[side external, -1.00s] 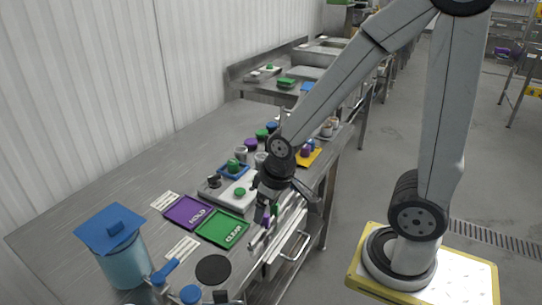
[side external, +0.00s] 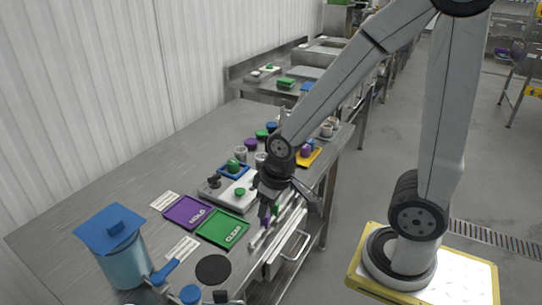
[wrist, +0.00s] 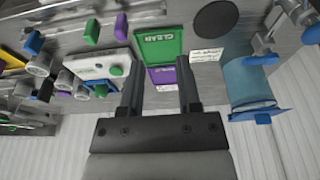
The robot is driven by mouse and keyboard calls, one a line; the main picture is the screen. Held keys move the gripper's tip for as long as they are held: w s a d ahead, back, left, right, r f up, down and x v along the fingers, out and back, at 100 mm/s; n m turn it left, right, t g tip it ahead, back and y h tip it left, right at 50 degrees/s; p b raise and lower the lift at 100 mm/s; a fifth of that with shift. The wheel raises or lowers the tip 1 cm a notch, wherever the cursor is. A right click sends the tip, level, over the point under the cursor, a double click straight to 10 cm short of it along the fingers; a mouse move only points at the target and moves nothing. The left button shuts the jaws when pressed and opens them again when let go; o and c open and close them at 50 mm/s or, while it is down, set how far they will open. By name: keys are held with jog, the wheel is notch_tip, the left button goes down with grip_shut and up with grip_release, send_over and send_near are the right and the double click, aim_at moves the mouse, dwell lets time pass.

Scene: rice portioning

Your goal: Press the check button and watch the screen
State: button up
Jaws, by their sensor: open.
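A pale, flat device (side external: 221,197) with a green round button (side external: 240,191) on top lies on the steel bench. In the wrist view, the device (wrist: 88,65) and its green button (wrist: 117,70) lie left of my fingers. I cannot make out a screen or any reading on one. My gripper (side external: 267,213) is open and points down near the bench's front edge, to the right of the device and apart from the button. Its two empty fingers (wrist: 158,75) show in the wrist view.
A purple HOLD tray (side external: 187,212) and a green CLEAR tray (side external: 222,229) lie left and in front of the device. A blue-lidded container (side external: 122,262) stands at the near left. Small jars (side external: 251,145) crowd behind the device. The bench's left part is clear.

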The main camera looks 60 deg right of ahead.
grip_shut()
dwell(1.4)
